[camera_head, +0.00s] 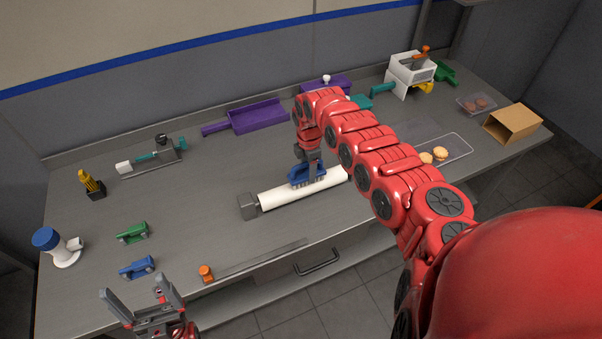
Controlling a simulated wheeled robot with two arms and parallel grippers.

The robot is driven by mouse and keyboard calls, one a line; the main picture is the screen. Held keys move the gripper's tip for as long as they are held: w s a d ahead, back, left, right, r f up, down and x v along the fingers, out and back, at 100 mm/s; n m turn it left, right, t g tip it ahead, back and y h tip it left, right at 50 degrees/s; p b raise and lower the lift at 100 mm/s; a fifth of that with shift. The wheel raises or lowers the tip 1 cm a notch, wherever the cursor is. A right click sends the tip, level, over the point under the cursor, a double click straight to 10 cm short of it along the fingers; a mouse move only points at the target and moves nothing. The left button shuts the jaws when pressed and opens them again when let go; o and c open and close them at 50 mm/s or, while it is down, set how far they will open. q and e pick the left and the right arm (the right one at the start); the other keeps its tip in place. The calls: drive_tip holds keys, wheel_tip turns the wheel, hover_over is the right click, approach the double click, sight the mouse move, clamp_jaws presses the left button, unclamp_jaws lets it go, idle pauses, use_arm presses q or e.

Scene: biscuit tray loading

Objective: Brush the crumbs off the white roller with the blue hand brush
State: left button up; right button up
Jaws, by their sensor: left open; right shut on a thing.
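The white roller (279,194) lies slantwise across the middle of the table, with a grey block (249,206) at its left end. Its right end is hidden behind my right arm. My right gripper (311,165) is shut on the blue hand brush (299,176) and holds it over the right part of the roller, bristles down. The bristles look to be at or just above the roller; I cannot tell whether they touch. Crumbs are too small to make out. My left gripper (144,302) is open and empty at the front left, off the table's front edge.
A green brush (133,232), another blue brush (138,268) and an orange-handled tool (207,273) lie at the front left. A purple dustpan (257,116) lies at the back. A clear tray (457,146) with biscuits and a cardboard box (513,123) are at the right.

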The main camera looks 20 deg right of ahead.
sight(295, 178)
drive_tip(key=shift+d, duration=0.4)
drive_tip(key=shift+w+d+f+b, duration=0.1)
drive_tip(key=shift+d+b, duration=0.65)
drive_tip(key=shift+d, duration=1.2)
drive_tip(key=shift+b, duration=0.4)
drive_tip(key=shift+a, duration=0.15)
drive_tip(key=shift+a+p, duration=0.6)
drive_tip(key=shift+a+r+p, duration=0.2)
drive_tip(key=shift+a+p, duration=0.3)
drive_tip(key=shift+a, duration=0.7)
drive_tip(key=shift+s+a+f+p, duration=0.1)
drive_tip(key=shift+s+a+p, duration=0.15)
drive_tip(key=shift+a, duration=1.15)
drive_tip(key=shift+s+a+f+p, duration=0.1)
drive_tip(key=shift+a+p, duration=0.1)
drive_tip(key=shift+a, duration=2.6)
